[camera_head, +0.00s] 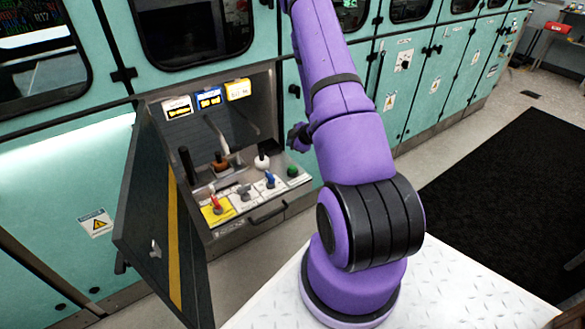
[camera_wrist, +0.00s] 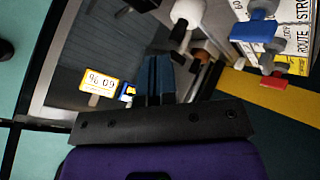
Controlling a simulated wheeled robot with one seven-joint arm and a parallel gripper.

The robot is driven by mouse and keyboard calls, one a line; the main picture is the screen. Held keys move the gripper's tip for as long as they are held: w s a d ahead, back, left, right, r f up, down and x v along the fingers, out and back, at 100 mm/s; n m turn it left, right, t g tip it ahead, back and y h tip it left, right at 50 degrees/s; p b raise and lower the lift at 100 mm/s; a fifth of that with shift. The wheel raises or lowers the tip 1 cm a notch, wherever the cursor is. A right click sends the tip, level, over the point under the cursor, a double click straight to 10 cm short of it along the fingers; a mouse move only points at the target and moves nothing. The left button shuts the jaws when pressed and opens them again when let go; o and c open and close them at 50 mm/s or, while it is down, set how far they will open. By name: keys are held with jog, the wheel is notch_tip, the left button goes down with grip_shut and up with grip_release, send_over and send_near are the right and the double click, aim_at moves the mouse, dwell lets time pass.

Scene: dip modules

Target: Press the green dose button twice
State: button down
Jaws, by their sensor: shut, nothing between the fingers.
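The green dose button (camera_head: 292,171) is a small round knob at the right end of the control panel inside the open cabinet bay. My gripper shows in the wrist view (camera_wrist: 155,78) as dark blue fingers close together with nothing between them. In the head view, part of my wrist shows beside my purple arm, above and behind the green button; the fingertips are hard to make out there. I see no contact with the button. The green button is not visible in the wrist view.
A white-knobbed lever (camera_head: 262,160), a blue switch (camera_head: 270,180) and a red switch (camera_head: 215,203) stand left of the button. A yellow display (camera_head: 238,89) hangs on the back wall. The open door (camera_head: 150,225) stands at the left and a handle (camera_head: 268,212) projects in front.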

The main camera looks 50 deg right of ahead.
aim_at(292, 168)
jog(key=shift+r, duration=0.2)
jog(key=shift+f, duration=4.45)
jog(key=shift+f, duration=0.1)
jog(key=shift+f, duration=0.3)
jog(key=shift+f, duration=0.6)
jog(key=shift+r, duration=1.05)
